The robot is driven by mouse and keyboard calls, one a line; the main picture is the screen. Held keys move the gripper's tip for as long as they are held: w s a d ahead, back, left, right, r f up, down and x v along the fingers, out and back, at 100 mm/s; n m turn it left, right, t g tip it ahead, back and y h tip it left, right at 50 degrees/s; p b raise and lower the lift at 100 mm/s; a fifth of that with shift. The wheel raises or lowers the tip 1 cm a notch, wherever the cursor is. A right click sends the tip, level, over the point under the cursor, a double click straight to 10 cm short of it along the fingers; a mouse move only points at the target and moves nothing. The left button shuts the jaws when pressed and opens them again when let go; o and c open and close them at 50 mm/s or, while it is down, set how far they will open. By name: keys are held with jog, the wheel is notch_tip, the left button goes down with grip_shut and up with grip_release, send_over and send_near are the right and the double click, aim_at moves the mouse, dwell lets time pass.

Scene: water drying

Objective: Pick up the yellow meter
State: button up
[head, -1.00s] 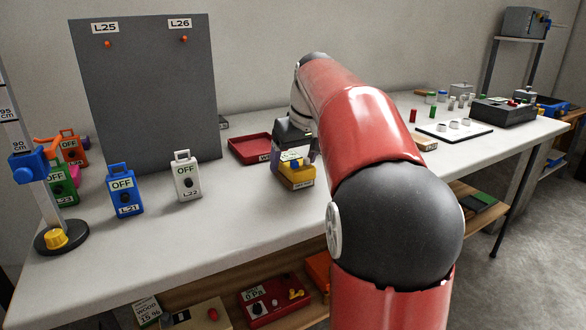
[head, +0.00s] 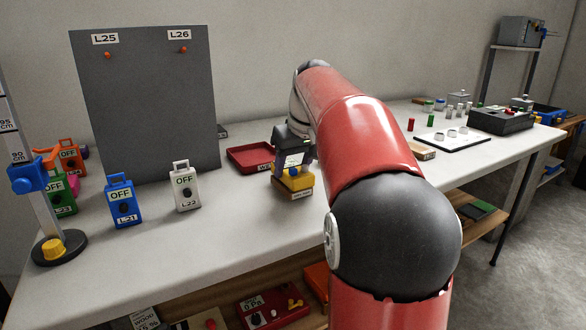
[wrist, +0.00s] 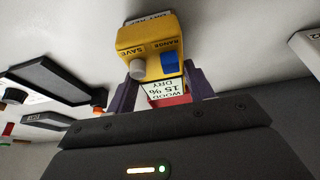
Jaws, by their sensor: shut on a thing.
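The yellow meter (head: 292,180) is on the bench in the head view, at a small tan block with a label (head: 301,194). In the wrist view the meter (wrist: 148,60) shows a grey SAVE knob, a blue RANGE knob and a white display reading "WOOD 15 % DRY". My gripper (wrist: 163,92) is shut on the meter, with a purple finger on either side of it. In the head view my gripper (head: 292,155) is above the bench, with the meter under it. I cannot tell whether the meter is clear of the block.
A red tray (head: 250,158) lies just left of my gripper. White (head: 185,190) and blue (head: 123,202) lockout boxes stand further left, before a grey panel (head: 150,100). A white board (head: 455,137) and small jars are at the right. The front bench is clear.

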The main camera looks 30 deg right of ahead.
notch_tip(320, 180, up, 19)
jog(key=p, duration=0.5)
jog(key=shift+r, duration=0.2)
